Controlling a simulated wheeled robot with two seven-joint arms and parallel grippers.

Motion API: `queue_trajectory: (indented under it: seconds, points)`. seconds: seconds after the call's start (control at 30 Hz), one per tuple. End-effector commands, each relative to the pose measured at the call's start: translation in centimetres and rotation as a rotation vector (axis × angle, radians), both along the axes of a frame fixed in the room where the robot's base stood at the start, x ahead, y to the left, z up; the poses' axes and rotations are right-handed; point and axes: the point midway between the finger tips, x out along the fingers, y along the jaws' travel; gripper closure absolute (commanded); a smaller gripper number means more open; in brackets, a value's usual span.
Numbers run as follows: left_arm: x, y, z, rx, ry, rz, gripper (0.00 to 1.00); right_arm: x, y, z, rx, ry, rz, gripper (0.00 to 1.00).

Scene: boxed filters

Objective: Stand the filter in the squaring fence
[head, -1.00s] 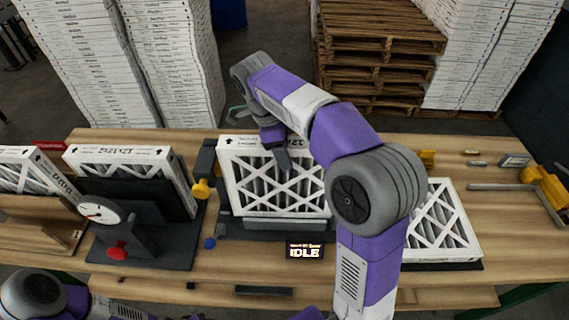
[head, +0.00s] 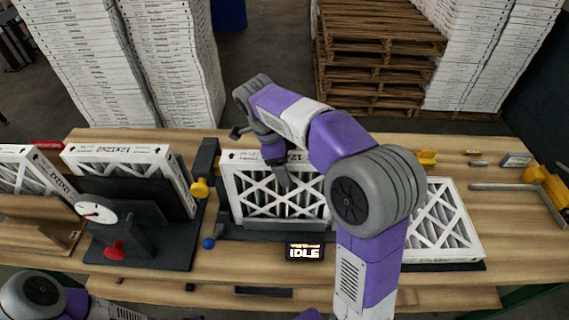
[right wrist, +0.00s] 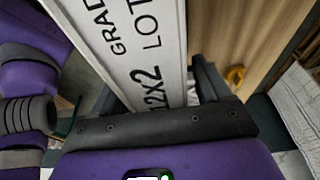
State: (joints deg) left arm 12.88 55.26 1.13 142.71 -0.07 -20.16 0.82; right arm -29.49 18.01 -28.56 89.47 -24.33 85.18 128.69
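The white-framed, pleated filter (head: 250,192) stands upright on its edge in the dark squaring fence (head: 232,233), its lower edge at the fence's base. My right gripper (head: 283,178) reaches over the filter's top edge. In the right wrist view the filter's printed edge (right wrist: 145,45) lies between the fingers of the right gripper (right wrist: 155,80), with what look like narrow gaps on both sides, so it appears open around the filter. My left arm shows at the bottom left of the head view; its gripper is not visible.
Left of the fence, a dark stand with a dial (head: 97,209) and red knob holds another filter (head: 120,154). A filter (head: 440,225) lies at the right. A display (head: 304,251) reads IDLE. Yellow clamp (head: 548,185) and metal bars lie at the far right.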

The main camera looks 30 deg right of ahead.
Motion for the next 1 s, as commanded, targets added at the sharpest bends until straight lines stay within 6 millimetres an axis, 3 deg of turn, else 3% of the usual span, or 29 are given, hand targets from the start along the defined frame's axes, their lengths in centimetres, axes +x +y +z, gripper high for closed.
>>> queue_trajectory:
  seconds: [0.37, 0.8, 1.0]
  points:
    - [0.0, 0.0, 0.4, 0.0, 0.0, 0.0, 0.57, 0.1, 0.1, 0.7, 0.0, -0.002, 0.001, 0.23]
    - [0.0, 0.0, 2.6, 0.0, 0.0, 0.0, 0.57, 1.3, 2.1, 9.3, -0.001, -0.003, 0.001, 0.23]
    - [0.0, 0.0, 3.2, 0.0, 0.0, 0.0, 0.57, 1.6, 2.6, 11.5, -0.001, -0.001, 0.0, 0.23]
